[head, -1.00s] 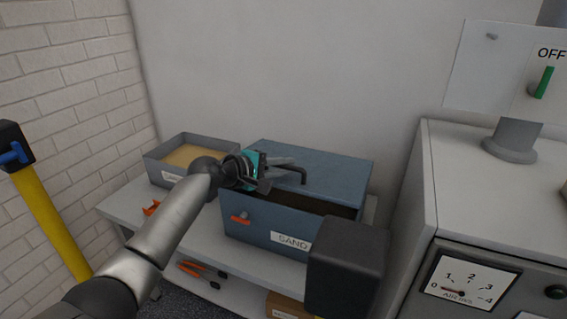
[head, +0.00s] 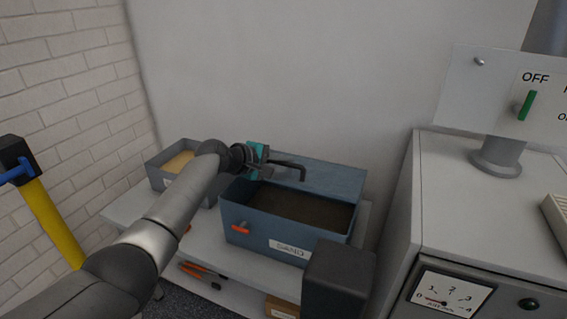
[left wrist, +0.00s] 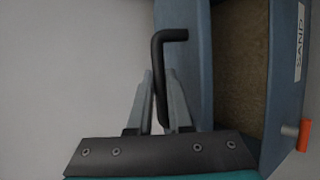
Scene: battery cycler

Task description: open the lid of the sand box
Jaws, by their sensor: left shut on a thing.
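The blue sand box (head: 238,219) stands on the grey shelf with a "SAND" label on its front. Its lid (head: 335,180) is raised at the back, tilted up toward the wall, and the dark sand (head: 300,208) inside shows. My left gripper (head: 275,168) is at the lid's upper left side, shut on the black bent lid handle (head: 298,168). In the left wrist view, the handle (left wrist: 158,70) runs between the two fingers (left wrist: 160,100), and the open box with brown sand (left wrist: 238,70) lies to the right. My right gripper is not in view.
An open grey tray (head: 155,178) of pale material stands left of the box. A dark block (head: 338,280) is in front of the box's right corner. A grey cabinet (head: 440,200) stands to the right; orange-handled tools (head: 200,272) lie on the lower shelf.

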